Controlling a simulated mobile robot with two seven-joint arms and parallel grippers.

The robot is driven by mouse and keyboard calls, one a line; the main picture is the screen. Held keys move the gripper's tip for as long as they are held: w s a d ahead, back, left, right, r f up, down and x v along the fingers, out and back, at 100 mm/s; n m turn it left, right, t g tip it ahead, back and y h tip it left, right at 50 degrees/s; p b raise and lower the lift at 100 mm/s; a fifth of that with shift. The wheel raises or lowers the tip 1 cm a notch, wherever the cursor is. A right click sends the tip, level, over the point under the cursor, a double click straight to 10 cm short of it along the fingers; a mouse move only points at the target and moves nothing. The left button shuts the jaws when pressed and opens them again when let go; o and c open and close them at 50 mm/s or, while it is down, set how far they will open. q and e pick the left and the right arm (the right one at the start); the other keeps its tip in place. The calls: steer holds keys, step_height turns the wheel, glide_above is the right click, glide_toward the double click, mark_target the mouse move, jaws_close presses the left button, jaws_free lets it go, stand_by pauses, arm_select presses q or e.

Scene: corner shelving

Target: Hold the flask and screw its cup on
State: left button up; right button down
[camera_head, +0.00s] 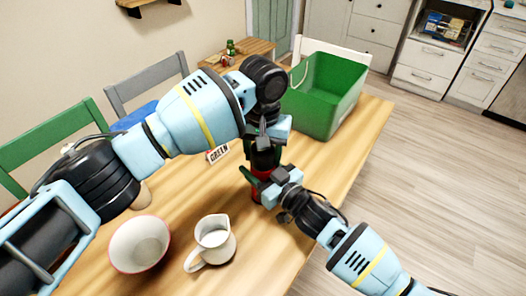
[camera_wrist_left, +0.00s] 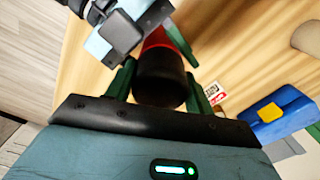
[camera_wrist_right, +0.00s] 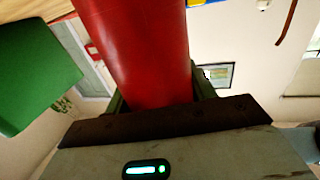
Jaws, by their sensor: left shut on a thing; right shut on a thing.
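The flask (camera_head: 257,191) has a red body and stands upright on the wooden table, partly hidden by my grippers. My right gripper (camera_head: 265,180) is shut around the red body, which fills the right wrist view (camera_wrist_right: 140,50). The black cup (camera_wrist_left: 160,78) is at the top of the flask. My left gripper (camera_head: 265,148) comes from above and is shut on the cup, with green fingers on both sides of it in the left wrist view. The cup is in line with the flask; whether its thread is engaged is hidden.
A green crate (camera_head: 325,100) stands behind the flask on the table (camera_head: 300,240). A white jug (camera_head: 212,243) and a white bowl (camera_head: 140,245) stand in front. Chairs line the left side.

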arm_select(q)
steer(key=m, duration=0.5)
steer(key=shift+d, duration=0.1)
steer(key=o, duration=1.1)
steer(key=shift+c, duration=0.2)
steer(key=shift+o, duration=0.5)
steer(key=shift+s, duration=0.1)
steer(key=shift+s+d, duration=0.1)
steer(key=shift+d, duration=0.1)
steer(key=r, duration=1.2)
steer(key=shift+w+a, duration=0.25)
steer(key=shift+a, duration=0.15)
arm_select(e)
steer(key=shift+c, duration=2.2)
jaws_free()
